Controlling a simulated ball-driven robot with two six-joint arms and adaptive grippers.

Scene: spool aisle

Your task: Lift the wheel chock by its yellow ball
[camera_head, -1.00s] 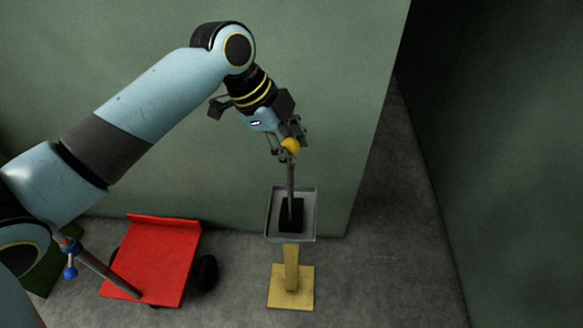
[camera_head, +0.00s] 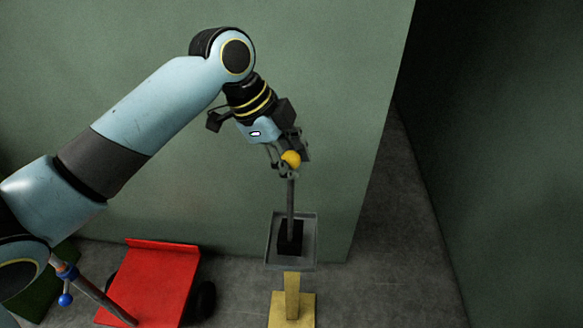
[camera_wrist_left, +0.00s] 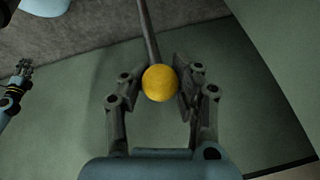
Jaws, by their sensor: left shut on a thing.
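The wheel chock's yellow ball (camera_head: 291,159) sits between the fingers of my left gripper (camera_head: 284,165), which is shut on it. The left wrist view shows the ball (camera_wrist_left: 160,83) between both fingers, with the rod running away from it. In the head view, the grey rod (camera_head: 291,195) runs down to the black block of the wheel chock (camera_head: 290,241). The block shows within the outline of a grey tray (camera_head: 308,240); I cannot tell whether it touches the tray. My right gripper (camera_wrist_left: 19,80) appears small at the left wrist view's left edge, its opening unclear.
The tray stands on a yellow post and base (camera_head: 291,305) in front of a green wall (camera_head: 330,100). A red cart (camera_head: 152,285) with dark wheels and a blue-ball handle (camera_head: 65,299) is at lower left. Bare floor (camera_head: 395,270) lies to the right.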

